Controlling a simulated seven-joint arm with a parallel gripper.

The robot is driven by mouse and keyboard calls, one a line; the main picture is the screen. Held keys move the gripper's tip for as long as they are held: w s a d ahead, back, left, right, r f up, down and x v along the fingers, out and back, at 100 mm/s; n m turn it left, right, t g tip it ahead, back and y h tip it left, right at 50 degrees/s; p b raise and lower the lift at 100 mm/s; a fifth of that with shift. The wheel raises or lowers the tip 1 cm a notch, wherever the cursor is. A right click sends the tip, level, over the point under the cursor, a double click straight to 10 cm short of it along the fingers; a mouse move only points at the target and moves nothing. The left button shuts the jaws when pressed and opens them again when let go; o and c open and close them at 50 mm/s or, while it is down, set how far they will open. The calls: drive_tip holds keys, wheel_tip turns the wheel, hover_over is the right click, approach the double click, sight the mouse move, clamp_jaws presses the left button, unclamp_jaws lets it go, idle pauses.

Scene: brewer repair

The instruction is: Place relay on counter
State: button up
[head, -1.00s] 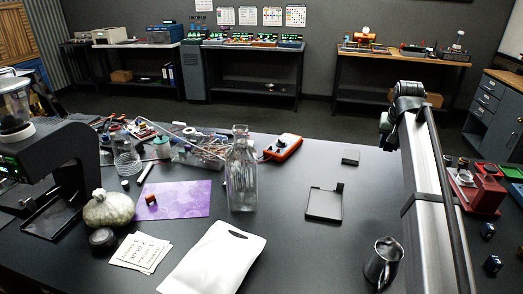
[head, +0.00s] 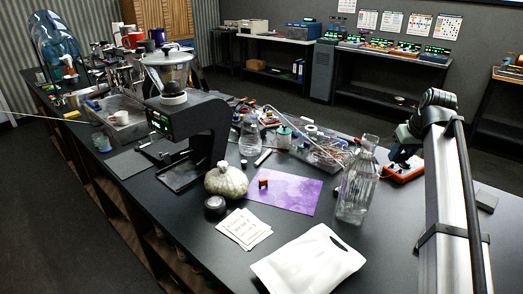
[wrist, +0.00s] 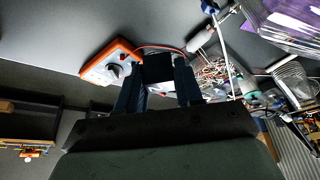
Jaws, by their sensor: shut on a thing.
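My gripper (wrist: 158,72) is shut on a small black block, which looks like the relay (wrist: 158,66), in the wrist view. The block sits between the two dark blue fingers, above the counter (wrist: 55,30). In the head view my gripper (head: 399,158) is a small dark shape close to the orange meter, and the block cannot be made out there. The dark counter (head: 205,262) runs across the head view. I cannot tell how high the block is above it.
The orange meter (head: 405,170) and a wire tangle (head: 322,148) lie near my gripper. A glass bottle (head: 357,185) stands in front. A purple mat (head: 290,192) with a small red item (head: 263,184), a white pouch (head: 308,260) and a brewer (head: 200,125) occupy the counter further left.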

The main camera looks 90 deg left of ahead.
sight(395, 163)
drive_tip(key=f, duration=0.2)
drive_tip(key=s+f, duration=0.1)
drive_tip(key=f, duration=0.1)
drive_tip(key=shift+a, duration=0.2)
drive_tip(key=shift+w+f, duration=0.1)
drive_tip(key=shift+f, duration=5.4)
drive_tip(key=shift+f, duration=0.15)
drive_tip(key=o, duration=1)
drive_tip(key=v, duration=1.2)
